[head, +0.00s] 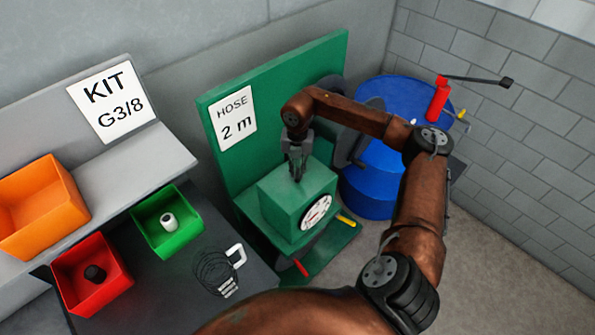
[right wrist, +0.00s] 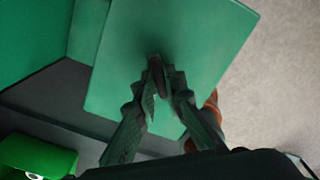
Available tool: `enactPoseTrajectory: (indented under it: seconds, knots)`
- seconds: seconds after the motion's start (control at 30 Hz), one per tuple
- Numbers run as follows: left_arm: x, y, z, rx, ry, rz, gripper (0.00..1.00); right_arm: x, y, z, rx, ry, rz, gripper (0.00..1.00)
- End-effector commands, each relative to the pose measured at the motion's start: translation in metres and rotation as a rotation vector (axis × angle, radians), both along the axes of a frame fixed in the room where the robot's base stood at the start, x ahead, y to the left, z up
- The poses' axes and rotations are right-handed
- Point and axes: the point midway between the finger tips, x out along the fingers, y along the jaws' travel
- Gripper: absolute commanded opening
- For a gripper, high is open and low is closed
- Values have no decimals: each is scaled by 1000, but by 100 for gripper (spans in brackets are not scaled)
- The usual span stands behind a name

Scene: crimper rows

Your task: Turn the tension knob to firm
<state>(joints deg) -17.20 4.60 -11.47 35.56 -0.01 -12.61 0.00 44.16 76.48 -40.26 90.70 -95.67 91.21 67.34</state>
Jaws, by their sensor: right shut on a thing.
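The green crimper box (head: 285,205) stands on a green base in front of an upright green panel, with a round white dial (head: 316,212) on its front. My right gripper (head: 297,174) points down at the box top. In the right wrist view my right gripper (right wrist: 160,84) is shut on a small dark knob (right wrist: 155,62) on the box top (right wrist: 205,50). The fingers cover most of the knob, so its setting cannot be read. The dial's needle is too small to read. My left gripper is not in view.
A blue drum (head: 375,190) stands right of the crimper. A yellow handle (head: 347,219) and a red handle (head: 300,267) are low at the front. An orange bin (head: 62,190), a red bin (head: 115,285), a green bin (head: 150,250) and a coiled cable (head: 212,272) are at left.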

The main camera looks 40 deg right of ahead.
Motion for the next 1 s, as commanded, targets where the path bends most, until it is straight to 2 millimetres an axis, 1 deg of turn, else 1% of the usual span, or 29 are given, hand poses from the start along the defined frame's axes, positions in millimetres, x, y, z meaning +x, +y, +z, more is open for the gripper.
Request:
enactPoseTrajectory:
  seconds: [0.3,0.6,0.8,1.0]
  knots:
    - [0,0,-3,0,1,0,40,0,-1,-1,-2,-1,-298,0]
    - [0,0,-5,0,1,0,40,0,-1,0,-1,-1,-532,0]
    - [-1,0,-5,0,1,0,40,0,-1,0,-1,-1,-632,0]
    - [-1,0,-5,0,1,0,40,0,-1,0,-2,-1,-686,0]
